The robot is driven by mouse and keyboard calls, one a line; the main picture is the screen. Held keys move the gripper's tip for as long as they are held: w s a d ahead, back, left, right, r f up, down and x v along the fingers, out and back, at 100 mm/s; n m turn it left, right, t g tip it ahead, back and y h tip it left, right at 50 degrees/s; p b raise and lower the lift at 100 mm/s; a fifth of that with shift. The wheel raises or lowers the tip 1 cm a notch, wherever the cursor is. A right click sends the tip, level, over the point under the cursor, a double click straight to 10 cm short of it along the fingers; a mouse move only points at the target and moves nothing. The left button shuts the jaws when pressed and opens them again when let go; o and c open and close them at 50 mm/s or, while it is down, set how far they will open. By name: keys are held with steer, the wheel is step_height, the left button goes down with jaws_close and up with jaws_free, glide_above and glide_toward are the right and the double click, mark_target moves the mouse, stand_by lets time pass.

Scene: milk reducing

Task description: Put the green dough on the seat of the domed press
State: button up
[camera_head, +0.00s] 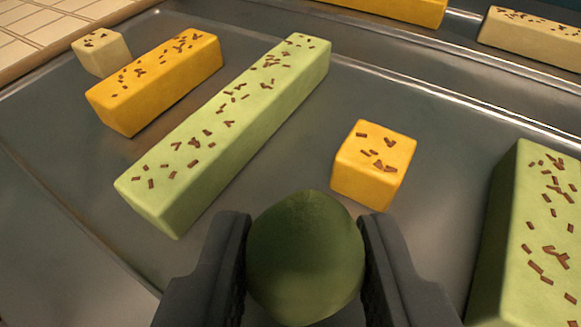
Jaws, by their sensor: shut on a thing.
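The green dough (306,258) is a dark green ball at the bottom middle of the head camera view. My gripper (306,250) is shut on it, with one dark finger on each side. The dough is held in front of a dark metal tray (270,185) that carries bars. How far the dough is above the tray I cannot tell. The domed press and its seat are not in view.
A long pale green bar (235,130), an orange bar (160,78), a small cream cube (101,52) and an orange cube (373,165) lie ahead. Another green bar (535,240) is close at right. More bars lie at the back. Tiles (40,30) show at top left.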

mark_target(296, 270)
steer(key=shift+r+x, duration=0.2)
steer(key=shift+x, duration=0.9)
step_height(296, 270, down, 4)
steer(key=shift+w+a+r+b, duration=0.1)
steer(key=shift+a+r+b, duration=0.1)
steer(key=shift+b, duration=0.45)
steer(key=shift+r, duration=0.1)
steer(key=o, duration=0.9)
steer(key=shift+o, duration=0.2)
steer(key=p+v, duration=0.2)
steer(key=v, duration=1)
steer(key=shift+d+r, duration=0.1)
